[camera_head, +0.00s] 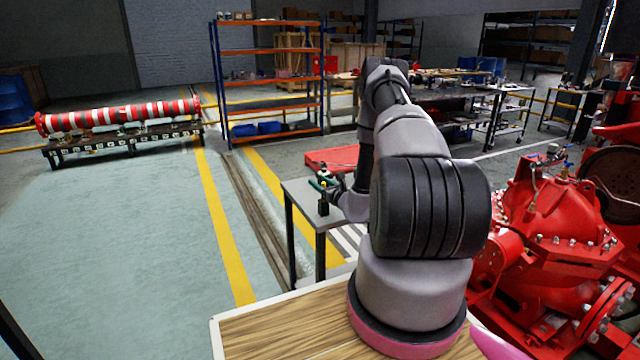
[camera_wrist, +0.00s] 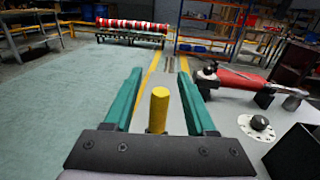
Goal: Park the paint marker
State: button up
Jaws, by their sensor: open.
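The yellow paint marker (camera_wrist: 158,110) stands upright between the two green fingers of my gripper (camera_wrist: 160,78) in the wrist view. The fingers are apart, with a gap on each side of the marker. The marker's lower end is hidden behind the gripper body. A small yellow spot of the marker (camera_head: 323,191) shows there, above a dark block (camera_head: 323,208) at the table edge. Whether the marker stands in that block is too small to tell.
A red pump (camera_head: 555,235) stands at the right. Open floor (camera_head: 110,240) lies to the left.

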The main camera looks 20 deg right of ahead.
jog(key=s+d, duration=0.1)
jog(key=s, duration=0.9)
jog(key=shift+s+d, duration=0.25)
jog(key=shift+s, duration=0.15)
jog(key=w+a+r+n+g+y, duration=0.25)
jog(key=a+r+n+y, duration=0.65)
jog(key=r, duration=0.6)
jog(key=s+a+r+n+g+y, duration=0.3)
jog(key=s+a+r+n+g, duration=0.6)
jog(key=a+r, duration=0.35)
jog(key=s+a+r+n+g+h, duration=0.2)
jog(key=s+r+n+g, duration=0.15)
jog(key=s, duration=0.25)
jog(key=s+a+r+n+g+h, duration=0.2)
jog(key=s+a+r+n+h, duration=0.15)
jog(key=s, duration=0.35)
jog(key=s+d+r+n+t+h, duration=0.5)
jog(key=s+d+r+t+h, duration=0.1)
jog(key=s, duration=0.3)
jog(key=shift+d+r+h, duration=0.45)
jog(key=shift+d+r, duration=0.3)
jog(key=shift+r, duration=0.05)
